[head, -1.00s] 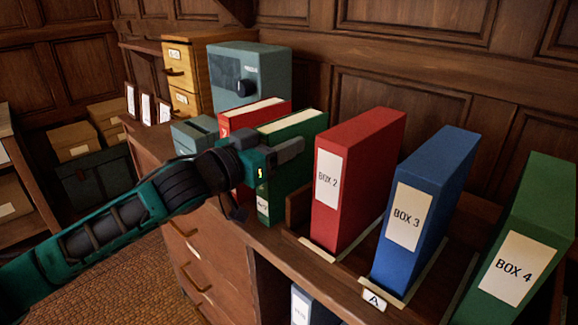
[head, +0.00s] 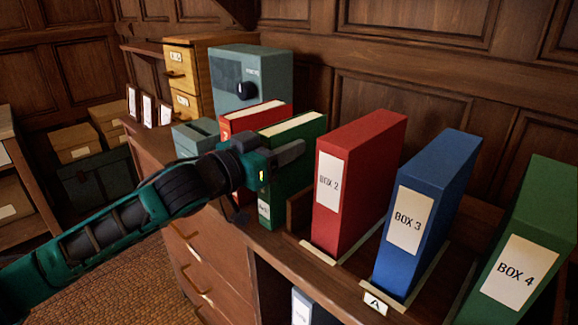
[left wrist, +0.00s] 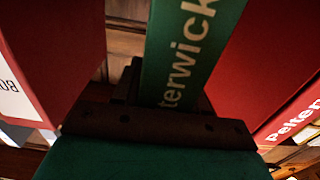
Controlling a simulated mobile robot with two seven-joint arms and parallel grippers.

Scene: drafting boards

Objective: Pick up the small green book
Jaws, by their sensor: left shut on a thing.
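The small green book (head: 294,177) stands upright on the wooden cabinet top in the head view, between a red book on its left and the red box 2. My left gripper (head: 291,153) is shut on the green book, with one finger showing across its near side. The left wrist view shows the green book's spine (left wrist: 190,45) close up with white letters ending in "terwick", between red things on both sides. The far finger is hidden behind the book. My right gripper is in neither view.
The red book (head: 262,112) stands close beside the green one. To the right are red box 2 (head: 358,180), blue box 3 (head: 428,210) and green box 4 (head: 525,250). A grey-green safe (head: 262,75) and a small grey-green box (head: 195,135) are behind and left.

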